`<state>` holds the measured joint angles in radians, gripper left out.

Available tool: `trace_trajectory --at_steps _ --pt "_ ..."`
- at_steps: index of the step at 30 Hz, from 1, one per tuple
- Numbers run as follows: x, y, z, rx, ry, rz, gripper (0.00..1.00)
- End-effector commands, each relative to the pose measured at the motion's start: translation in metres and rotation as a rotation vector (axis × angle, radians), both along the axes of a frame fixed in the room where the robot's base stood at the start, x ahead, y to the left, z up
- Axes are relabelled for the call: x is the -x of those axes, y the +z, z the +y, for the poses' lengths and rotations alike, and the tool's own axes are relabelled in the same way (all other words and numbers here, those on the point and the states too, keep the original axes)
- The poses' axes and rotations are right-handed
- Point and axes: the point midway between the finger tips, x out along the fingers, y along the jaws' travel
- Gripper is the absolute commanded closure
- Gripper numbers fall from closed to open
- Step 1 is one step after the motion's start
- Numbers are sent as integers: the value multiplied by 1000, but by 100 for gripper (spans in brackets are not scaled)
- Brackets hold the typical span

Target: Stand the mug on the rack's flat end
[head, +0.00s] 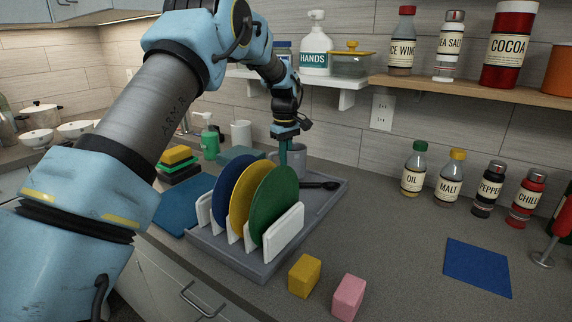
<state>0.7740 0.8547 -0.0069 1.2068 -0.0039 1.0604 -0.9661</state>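The dish rack (225,258) is a grey tray with white slotted holders, on the counter in the middle of the head view. Blue (226,190), yellow (243,197) and green (273,205) plates stand upright in it. Its flat end (325,200) is at the back right. A grey mug (298,158) is at that far end, partly behind my gripper (284,161). My gripper points down with its teal fingers at the mug's left side. I cannot tell whether the fingers hold the mug, or whether its base touches the rack.
A black spoon (318,185) lies on the rack's flat end beside the mug. Yellow (304,276) and pink (348,297) blocks sit in front. A green soap bottle (209,140), a white cup (241,134) and stacked sponges (178,162) are at left. A shelf (480,91) overhangs the right.

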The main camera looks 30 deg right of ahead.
Motion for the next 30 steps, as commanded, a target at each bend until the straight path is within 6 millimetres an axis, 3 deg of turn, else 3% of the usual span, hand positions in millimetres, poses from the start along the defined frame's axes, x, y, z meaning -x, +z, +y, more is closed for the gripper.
trace_trajectory --at_steps 4,14,15,22,30 --pt "0 -14 0 0 0 0 100" --pt "0 -18 0 0 0 0 100" --pt "0 -18 0 0 0 0 90" --pt "0 -18 0 0 0 0 64" --pt "0 -16 0 0 0 0 63"
